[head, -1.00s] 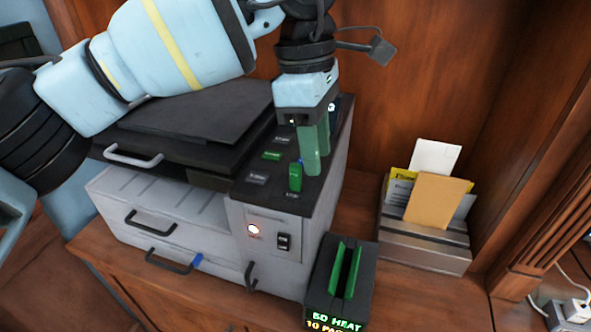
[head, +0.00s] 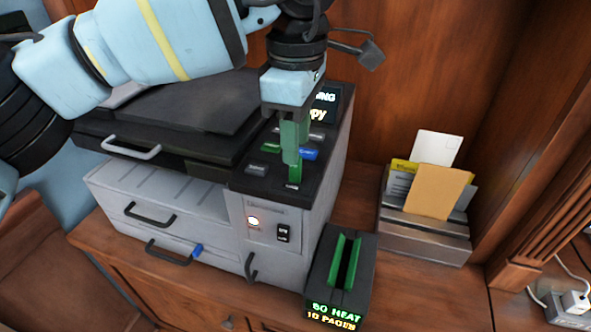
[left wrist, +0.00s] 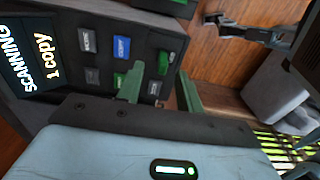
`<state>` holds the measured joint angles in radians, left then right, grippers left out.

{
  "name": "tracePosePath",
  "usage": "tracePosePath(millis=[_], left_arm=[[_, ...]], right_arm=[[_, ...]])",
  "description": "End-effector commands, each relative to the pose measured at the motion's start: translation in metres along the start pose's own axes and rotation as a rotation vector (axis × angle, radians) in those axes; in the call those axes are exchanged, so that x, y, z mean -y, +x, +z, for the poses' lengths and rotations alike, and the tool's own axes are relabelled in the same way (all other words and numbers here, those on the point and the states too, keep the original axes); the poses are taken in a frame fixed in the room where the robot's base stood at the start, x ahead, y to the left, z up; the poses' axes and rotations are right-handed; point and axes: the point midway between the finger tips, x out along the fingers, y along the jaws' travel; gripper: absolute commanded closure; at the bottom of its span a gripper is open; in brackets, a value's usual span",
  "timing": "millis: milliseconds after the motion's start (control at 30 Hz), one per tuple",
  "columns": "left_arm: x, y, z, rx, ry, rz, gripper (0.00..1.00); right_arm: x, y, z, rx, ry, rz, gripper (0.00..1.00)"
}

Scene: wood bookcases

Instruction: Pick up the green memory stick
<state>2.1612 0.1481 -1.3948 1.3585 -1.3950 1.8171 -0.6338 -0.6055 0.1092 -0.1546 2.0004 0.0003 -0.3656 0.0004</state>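The green memory stick (head: 295,173) stands up from the front of the copier's (head: 277,188) dark control panel. In the left wrist view, the small green piece (left wrist: 163,62) on the panel appears to be the same stick. My left gripper (head: 292,152) has green fingers and points down over the panel, just above and behind the stick in the head view. The wrist view shows its fingers (left wrist: 160,92) apart with nothing between them. The fingers hide part of the panel in the head view.
A black box with green slots (head: 340,270) stands at the copier's front right. A metal holder (head: 425,240) with envelopes is farther right. The copier's lid (head: 190,95) is left of the panel. A lit display (head: 325,105) stands behind the panel. Bare wood lies between box and holder.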

Motion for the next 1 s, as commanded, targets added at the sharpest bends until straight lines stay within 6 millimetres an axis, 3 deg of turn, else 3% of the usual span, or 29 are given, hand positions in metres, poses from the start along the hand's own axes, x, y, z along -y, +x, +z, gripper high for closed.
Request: tracePosePath(millis=[233, 533, 833, 1000], left_arm=[[0.004, 0.031, 0.000, -0.001, -0.001, 0.000, 0.64], [0.004, 0.038, 0.000, 0.000, -0.001, 0.001, 0.64], [0.004, 0.037, 0.000, 0.000, -0.001, 0.001, 1.00], [0.004, 0.037, 0.000, 0.000, -0.001, 0.001, 1.00]], right_arm=[[-0.002, 0.000, -0.010, -0.018, -0.004, 0.002, 0.64], [-0.002, 0.001, -0.012, -0.021, -0.005, 0.003, 0.64], [-0.002, 0.000, -0.009, -0.017, -0.005, 0.003, 0.64], [-0.001, -0.002, -0.005, -0.009, -0.003, 0.002, 0.64]])
